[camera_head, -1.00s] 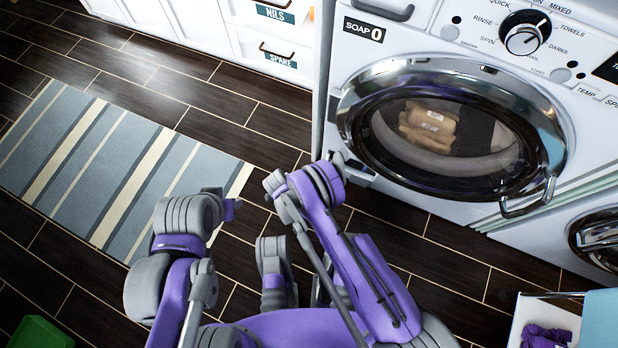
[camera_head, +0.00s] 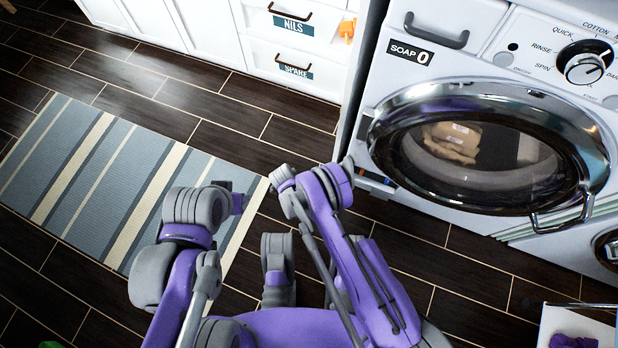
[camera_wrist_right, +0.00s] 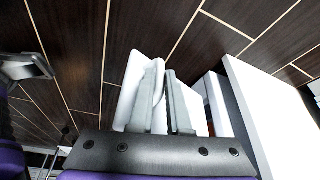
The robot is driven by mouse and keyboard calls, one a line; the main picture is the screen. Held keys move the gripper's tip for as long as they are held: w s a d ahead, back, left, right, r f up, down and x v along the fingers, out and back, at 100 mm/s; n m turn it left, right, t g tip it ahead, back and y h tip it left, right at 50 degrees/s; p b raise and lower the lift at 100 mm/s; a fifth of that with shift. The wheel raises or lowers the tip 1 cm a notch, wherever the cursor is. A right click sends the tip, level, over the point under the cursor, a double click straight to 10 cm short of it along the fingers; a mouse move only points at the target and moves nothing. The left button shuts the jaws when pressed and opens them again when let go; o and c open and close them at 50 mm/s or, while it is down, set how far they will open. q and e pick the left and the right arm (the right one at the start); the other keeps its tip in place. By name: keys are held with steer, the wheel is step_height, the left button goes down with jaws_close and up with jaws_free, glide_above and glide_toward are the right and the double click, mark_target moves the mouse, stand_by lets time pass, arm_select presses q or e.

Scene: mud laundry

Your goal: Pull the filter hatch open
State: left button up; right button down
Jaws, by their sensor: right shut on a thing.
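The filter hatch is a small white flap (camera_wrist_right: 128,88) in the right wrist view, standing away from the washer's white front. My right gripper (camera_wrist_right: 166,84) is shut on it, with its grey fingers close together at the flap. Beside them a dark recess (camera_wrist_right: 212,98) with a bit of red and blue shows in the washer's front. In the head view the washing machine (camera_head: 400,72) is at the right, with this recess at its lower left corner; my right forearm hides most of the hatch. My left gripper (camera_head: 238,202) hangs over the floor away from the washer, its fingers unclear.
The washer's round glass door (camera_head: 480,160) is shut, with brown items behind it. White drawers (camera_head: 290,45) stand at the back. A striped rug (camera_head: 95,180) lies on the dark floor at left. A white bin (camera_head: 570,322) with purple cloth is at lower right.

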arm_select(q)
steer(key=shift+w+a, duration=0.35)
steer(key=shift+w, duration=0.05)
arm_select(e)
steer(key=shift+w, duration=0.65)
steer(key=c, duration=0.9)
jaws_free()
arm_select(q)
steer(key=shift+w, duration=0.1)
arm_select(e)
steer(key=shift+a, duration=0.1)
arm_select(q)
steer(key=p+v, duration=0.2)
steer(key=shift+w+r+p, duration=0.1)
steer(key=shift+r+p, duration=0.2)
steer(key=shift+p, duration=0.05)
arm_select(e)
steer(key=v, duration=1.1)
